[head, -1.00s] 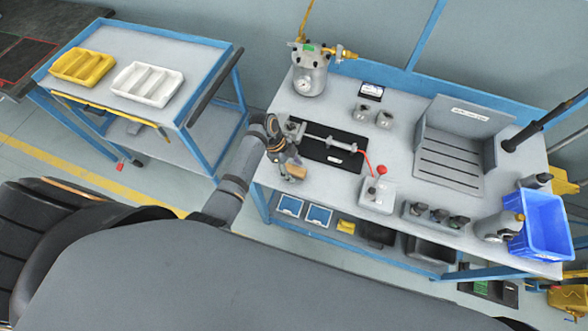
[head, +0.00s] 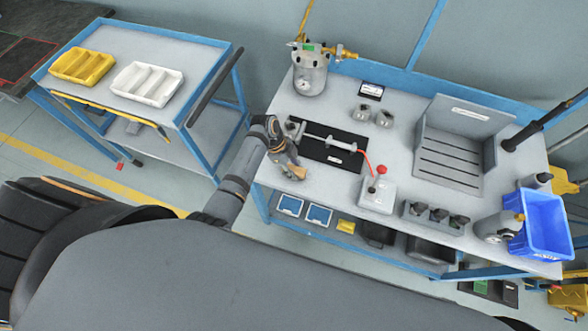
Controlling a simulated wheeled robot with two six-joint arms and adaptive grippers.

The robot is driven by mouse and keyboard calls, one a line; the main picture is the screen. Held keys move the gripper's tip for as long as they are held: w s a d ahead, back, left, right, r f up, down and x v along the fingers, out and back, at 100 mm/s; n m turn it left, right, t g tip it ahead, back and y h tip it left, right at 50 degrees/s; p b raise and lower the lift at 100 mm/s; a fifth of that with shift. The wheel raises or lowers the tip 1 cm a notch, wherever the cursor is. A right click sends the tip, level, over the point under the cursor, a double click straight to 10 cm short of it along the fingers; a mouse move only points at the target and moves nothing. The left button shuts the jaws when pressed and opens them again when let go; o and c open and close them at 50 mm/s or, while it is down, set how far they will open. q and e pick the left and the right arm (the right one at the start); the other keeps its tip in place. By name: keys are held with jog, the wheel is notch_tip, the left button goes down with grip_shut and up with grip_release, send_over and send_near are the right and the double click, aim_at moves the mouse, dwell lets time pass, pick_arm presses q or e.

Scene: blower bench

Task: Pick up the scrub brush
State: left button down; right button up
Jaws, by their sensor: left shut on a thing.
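The scrub brush (head: 297,171) is a small tan piece at the front left edge of the blower bench, mostly covered by my gripper. My left gripper (head: 291,166) reaches in from the left above the bench and is shut on the brush. The brush looks tilted; whether it still touches the bench top is too small to tell. My right gripper is out of the picture.
A black mat with a metal rod (head: 330,143) lies just right of the gripper. A blue cart (head: 200,60) stands left.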

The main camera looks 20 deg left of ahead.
pick_arm(q)
jog(key=shift+r, duration=0.35)
jog(key=s+a+r+b, duration=0.2)
jog(key=s+a+r, duration=0.1)
jog(key=s+r, duration=0.9)
jog(key=shift+s+a+b, duration=0.35)
jog(key=shift+s, duration=0.4)
